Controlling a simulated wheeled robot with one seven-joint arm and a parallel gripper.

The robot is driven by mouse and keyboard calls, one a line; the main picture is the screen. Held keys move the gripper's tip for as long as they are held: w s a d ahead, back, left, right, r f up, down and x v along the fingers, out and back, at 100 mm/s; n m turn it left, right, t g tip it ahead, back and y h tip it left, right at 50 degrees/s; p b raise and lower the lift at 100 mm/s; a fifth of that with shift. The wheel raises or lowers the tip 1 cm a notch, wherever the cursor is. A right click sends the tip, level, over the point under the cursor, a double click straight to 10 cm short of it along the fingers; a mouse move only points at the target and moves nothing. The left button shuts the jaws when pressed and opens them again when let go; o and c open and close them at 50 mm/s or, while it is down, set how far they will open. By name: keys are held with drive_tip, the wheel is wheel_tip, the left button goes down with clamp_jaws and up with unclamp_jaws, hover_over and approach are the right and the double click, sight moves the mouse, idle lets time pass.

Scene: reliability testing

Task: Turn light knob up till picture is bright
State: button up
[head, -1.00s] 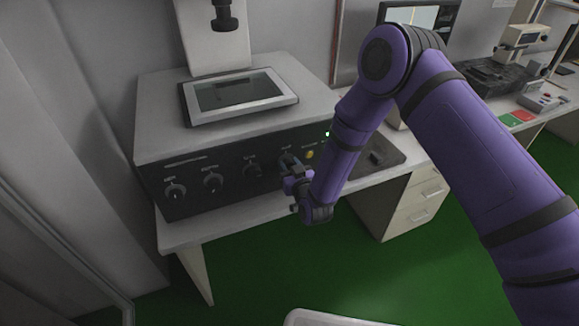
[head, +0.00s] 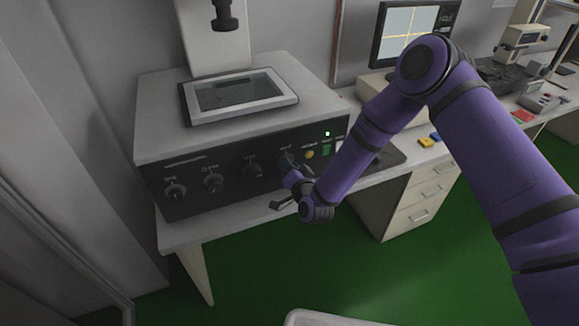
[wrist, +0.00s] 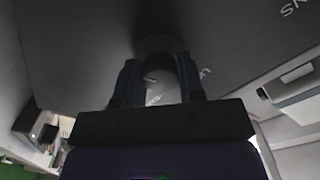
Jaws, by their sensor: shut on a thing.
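A dark control panel (head: 225,176) forms the front of a pale bench machine. It carries a row of round knobs, three of them in clear view left of my gripper. My gripper (head: 289,168) is at the rightmost knob, whose label is too small to read surely. In the wrist view my gripper (wrist: 159,82) has its two fingers on either side of this dark round knob (wrist: 158,64), shut on it. In the head view my gripper mostly hides the knob. The monitor (head: 408,32) behind shows a light grey picture with yellow cross lines.
A framed glass stage (head: 238,94) lies on top of the machine. A drawer unit (head: 418,197) stands at the right.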

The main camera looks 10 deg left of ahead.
drive_tip(key=shift+s+f+m, duration=0.1)
drive_tip(key=shift+m, duration=0.3)
drive_tip(key=o, duration=0.9)
drive_tip(key=v, duration=1)
drive_tip(key=shift+s+d, duration=0.3)
